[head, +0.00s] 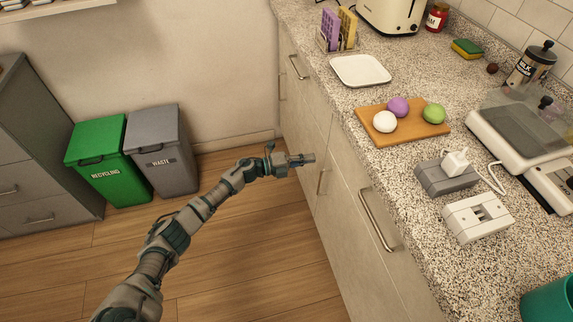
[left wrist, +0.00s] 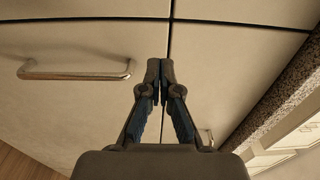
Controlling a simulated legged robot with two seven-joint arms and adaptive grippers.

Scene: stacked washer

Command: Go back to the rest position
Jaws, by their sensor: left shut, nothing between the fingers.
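My left arm reaches in from the lower left of the head view. Its gripper (head: 306,159) is in front of the light cabinet fronts (head: 340,205), below the counter edge. In the left wrist view the left gripper (left wrist: 160,68) is shut with its fingertips together and nothing between them. It points at the cabinet fronts close to a dark vertical gap. A metal handle (left wrist: 75,72) is to its left, apart from the fingers. My right gripper is not in either view.
The speckled counter (head: 405,185) runs along the right, with a wooden board (head: 380,137) holding balls, a white plate (head: 360,69) and a toaster (head: 393,12). A green bin (head: 105,165) and a grey bin (head: 165,150) stand by the wall. The wooden floor (head: 260,240) is clear.

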